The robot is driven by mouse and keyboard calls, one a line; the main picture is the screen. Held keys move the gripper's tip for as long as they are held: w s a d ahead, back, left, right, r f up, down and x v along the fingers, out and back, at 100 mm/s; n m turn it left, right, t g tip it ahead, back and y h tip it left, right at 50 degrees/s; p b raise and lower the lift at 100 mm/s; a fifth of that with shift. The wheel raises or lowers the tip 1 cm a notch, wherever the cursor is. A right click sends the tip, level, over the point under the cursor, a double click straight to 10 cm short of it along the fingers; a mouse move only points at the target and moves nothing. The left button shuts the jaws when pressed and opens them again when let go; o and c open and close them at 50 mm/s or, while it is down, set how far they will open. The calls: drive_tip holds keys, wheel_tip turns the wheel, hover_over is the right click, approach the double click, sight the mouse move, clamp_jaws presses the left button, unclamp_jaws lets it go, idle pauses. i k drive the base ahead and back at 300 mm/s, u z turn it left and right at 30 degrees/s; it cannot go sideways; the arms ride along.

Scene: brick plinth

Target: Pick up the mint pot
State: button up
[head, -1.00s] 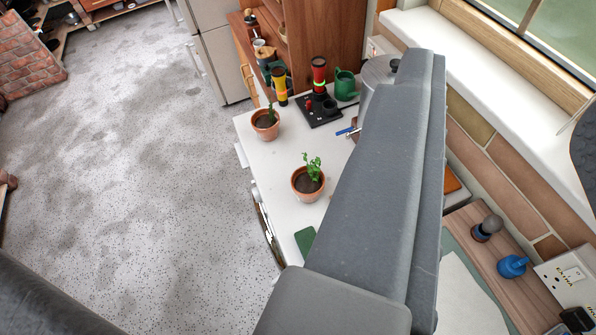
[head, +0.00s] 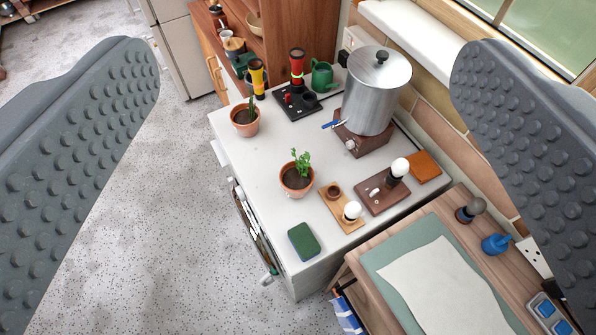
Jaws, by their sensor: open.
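The leafy green plant in a terracotta pot, which looks like the mint pot (head: 296,180), stands upright on the white worktop (head: 275,215). A second terracotta pot (head: 245,122) with a thin, spiky green plant stands behind it to the left, near the worktop's edge. My gripper (head: 305,70) is wide open, with one studded grey finger at each side of the picture. The leafy pot shows in the gap between the fingers, touched by neither. How far away it is from them is hard to tell.
A large metal urn (head: 375,90) stands behind right. Torches and a green can (head: 322,76) stand at the back.

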sight(296, 178)
drive_tip(key=z, duration=1.7)
drive_tip(key=k, duration=1.1)
drive_tip(key=u, duration=1)
drive_tip(key=i, duration=1.65)
drive_tip(key=z, duration=0.05)
